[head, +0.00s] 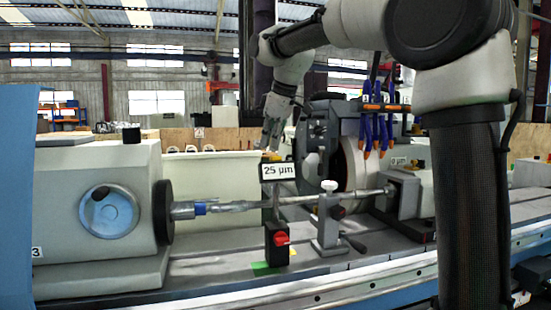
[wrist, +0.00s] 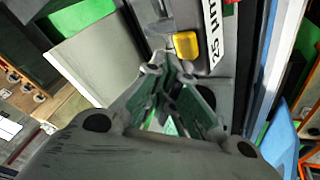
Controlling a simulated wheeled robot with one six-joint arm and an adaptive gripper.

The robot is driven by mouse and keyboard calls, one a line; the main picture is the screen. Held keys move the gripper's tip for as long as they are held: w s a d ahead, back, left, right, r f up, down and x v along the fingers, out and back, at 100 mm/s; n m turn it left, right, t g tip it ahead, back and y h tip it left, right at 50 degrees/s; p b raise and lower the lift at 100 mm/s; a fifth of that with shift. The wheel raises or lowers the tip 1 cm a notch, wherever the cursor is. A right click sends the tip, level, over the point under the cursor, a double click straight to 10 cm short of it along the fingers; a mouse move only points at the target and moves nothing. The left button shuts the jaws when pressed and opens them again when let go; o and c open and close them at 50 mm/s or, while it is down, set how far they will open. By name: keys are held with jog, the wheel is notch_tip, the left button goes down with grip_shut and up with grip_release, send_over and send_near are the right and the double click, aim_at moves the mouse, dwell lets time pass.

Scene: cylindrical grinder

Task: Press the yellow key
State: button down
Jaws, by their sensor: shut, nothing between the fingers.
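The yellow key (wrist: 186,44) is a small block on a grey device, beside the white "25 µm" label (wrist: 214,35) in the wrist view. In the head view the label (head: 278,170) faces me, and my gripper (head: 270,146) points down just above it. In the wrist view my gripper (wrist: 163,64) is shut and empty. Its fingertips are close to the yellow key, slightly to its lower left. I cannot tell whether they touch it.
A shaft (head: 240,206) runs between the left headstock (head: 95,215) and the right tailstock (head: 404,195). A steady rest (head: 329,225) and the grinding wheel (head: 350,165) are close by on the right.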

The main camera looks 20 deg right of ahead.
jog(key=shift+s+f, duration=0.1)
jog(key=shift+f, duration=0.05)
jog(key=shift+s+f, duration=0.1)
jog(key=shift+f, duration=0.1)
jog(key=shift+s+f, duration=0.15)
jog(key=shift+f, duration=0.3)
dwell(0.9)
jog(key=shift+r, duration=0.1)
jog(key=shift+w+r, duration=0.3)
jog(key=shift+r, duration=0.45)
jog(key=shift+r, duration=0.1)
jog(key=r, duration=0.1)
jog(key=w+r, duration=0.1)
jog(key=r, duration=0.1)
jog(key=w+r, duration=0.1)
jog(key=shift+r, duration=0.2)
dwell(0.4)
